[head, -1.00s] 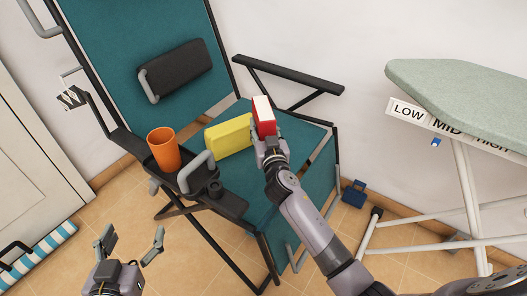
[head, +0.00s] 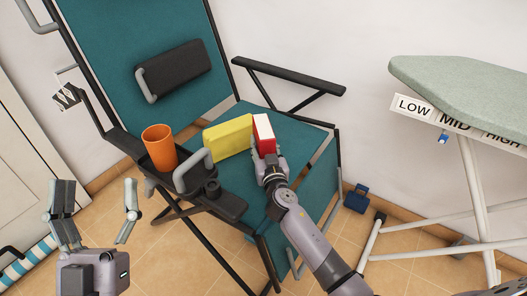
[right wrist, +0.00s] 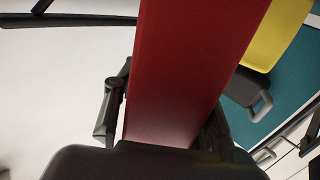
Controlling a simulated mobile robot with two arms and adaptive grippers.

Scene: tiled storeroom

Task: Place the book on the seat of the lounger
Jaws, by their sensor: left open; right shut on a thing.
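The book (head: 265,134) has a red cover and white page edges. My right gripper (head: 270,160) is shut on it and holds it upright over the teal seat (head: 297,140) of the lounger, just right of a yellow block-like object (head: 228,137). Whether the book touches the seat I cannot tell. In the right wrist view the red cover (right wrist: 190,70) fills the middle between the fingers, with the yellow object (right wrist: 283,30) beside it. My left gripper (head: 95,215) is open and empty at the lower left, in front of the lounger.
An orange cup (head: 159,148) stands on the lounger's near side tray (head: 225,206). A dark armrest (head: 290,75) runs behind the seat. A striped item (head: 28,262) lies lower left.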

